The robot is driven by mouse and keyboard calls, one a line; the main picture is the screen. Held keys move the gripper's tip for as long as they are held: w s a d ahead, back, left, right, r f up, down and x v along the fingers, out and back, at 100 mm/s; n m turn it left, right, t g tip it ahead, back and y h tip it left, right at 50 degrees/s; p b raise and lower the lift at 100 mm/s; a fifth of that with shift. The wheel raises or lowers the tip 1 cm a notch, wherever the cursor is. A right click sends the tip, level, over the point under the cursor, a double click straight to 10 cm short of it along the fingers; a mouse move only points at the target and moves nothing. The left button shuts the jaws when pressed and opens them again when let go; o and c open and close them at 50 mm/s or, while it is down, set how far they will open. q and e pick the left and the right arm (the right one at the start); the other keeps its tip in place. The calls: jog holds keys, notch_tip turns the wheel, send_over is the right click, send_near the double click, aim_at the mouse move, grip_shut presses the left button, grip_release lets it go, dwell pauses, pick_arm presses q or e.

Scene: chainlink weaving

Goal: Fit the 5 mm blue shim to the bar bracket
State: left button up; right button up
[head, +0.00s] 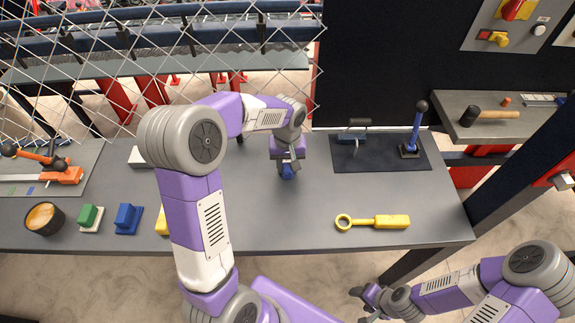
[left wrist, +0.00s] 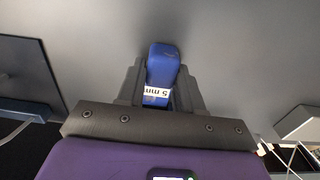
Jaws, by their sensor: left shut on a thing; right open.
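My left gripper (head: 288,166) is shut on the blue shim (head: 287,173), above the grey table near its middle. In the left wrist view the shim (left wrist: 162,66) stands out between the fingers, with a white "5 mm" label. The held shim is apart from these. My right gripper (head: 369,303) is open and empty, in front of the table's front edge.
A green block (head: 88,214), a blue block (head: 127,217) and a partly hidden yellow block (head: 161,222) stand at the left, beside a dark bowl (head: 43,218). An orange clamp (head: 60,174) is far left. A yellow ring-ended tool (head: 375,222) lies front right. Chainlink (head: 270,50) hangs behind.

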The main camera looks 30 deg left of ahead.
pick_arm(q)
jog(key=shift+w+a+p, duration=0.55)
jog(key=shift+w+a, duration=0.15)
jog(key=shift+w, duration=0.35)
jog(key=o, duration=1.1)
notch_tip(320, 180, up, 8)
jog(key=p, duration=0.1)
jog(key=shift+f, duration=0.2)
jog(key=shift+w, duration=0.1)
